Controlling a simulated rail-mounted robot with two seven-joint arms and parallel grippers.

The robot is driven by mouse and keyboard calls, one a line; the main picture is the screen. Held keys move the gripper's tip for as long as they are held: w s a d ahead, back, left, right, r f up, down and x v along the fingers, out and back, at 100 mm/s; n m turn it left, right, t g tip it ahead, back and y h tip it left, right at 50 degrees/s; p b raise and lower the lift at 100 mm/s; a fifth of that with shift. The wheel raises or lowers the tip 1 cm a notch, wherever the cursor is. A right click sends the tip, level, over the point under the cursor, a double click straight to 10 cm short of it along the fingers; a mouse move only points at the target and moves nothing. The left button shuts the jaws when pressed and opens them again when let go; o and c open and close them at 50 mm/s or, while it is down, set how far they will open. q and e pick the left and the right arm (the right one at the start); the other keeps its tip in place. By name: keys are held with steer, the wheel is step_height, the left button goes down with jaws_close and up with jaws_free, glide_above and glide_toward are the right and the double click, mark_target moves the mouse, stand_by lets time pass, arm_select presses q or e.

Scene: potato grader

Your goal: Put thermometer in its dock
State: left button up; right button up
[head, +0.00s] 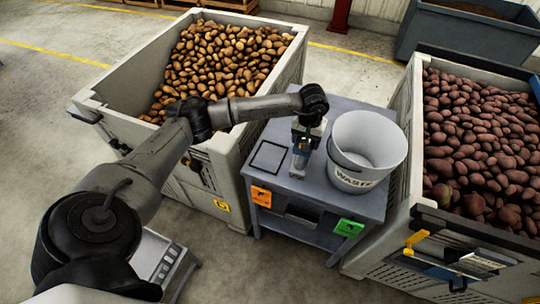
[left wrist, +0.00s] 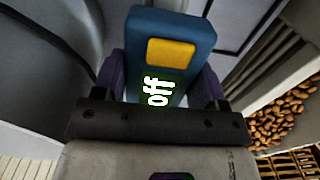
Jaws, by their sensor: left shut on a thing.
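The thermometer is a blue block with a yellow button and a lit "off" display (left wrist: 172,50) in the left wrist view. It sits between the purple-sided fingers of my left gripper (left wrist: 163,80), which is shut on it. In the head view my left gripper (head: 304,140) reaches down over the small grey table (head: 335,108), with the blue thermometer (head: 301,147) below it. A slim grey piece shows just under the thermometer; I cannot tell if it is the dock or if they touch. My right gripper is not in view.
A white WASTE bucket (head: 367,150) stands close right of the gripper. A black square outline (head: 268,157) marks the table on the left. Crates of brown potatoes (head: 161,19) and of reddish potatoes (head: 413,105) flank the table. A scale (head: 156,262) stands at lower left.

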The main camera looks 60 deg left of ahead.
arm_select(q)
steer(key=shift+w+a+f, duration=0.15)
steer(key=shift+w+a, duration=0.05)
steer(key=shift+a, duration=0.35)
steer(key=shift+w+a+f, duration=0.1)
steer(key=shift+w+a, duration=0.05)
steer(key=shift+a, duration=0.35)
glide_above(269, 157)
step_height(269, 157, down, 7)
steer(key=shift+f, duration=2.05)
steer(key=shift+f, duration=0.1)
steer(key=o, duration=0.5)
steer(key=shift+f, duration=0.1)
steer(key=shift+o, duration=0.9)
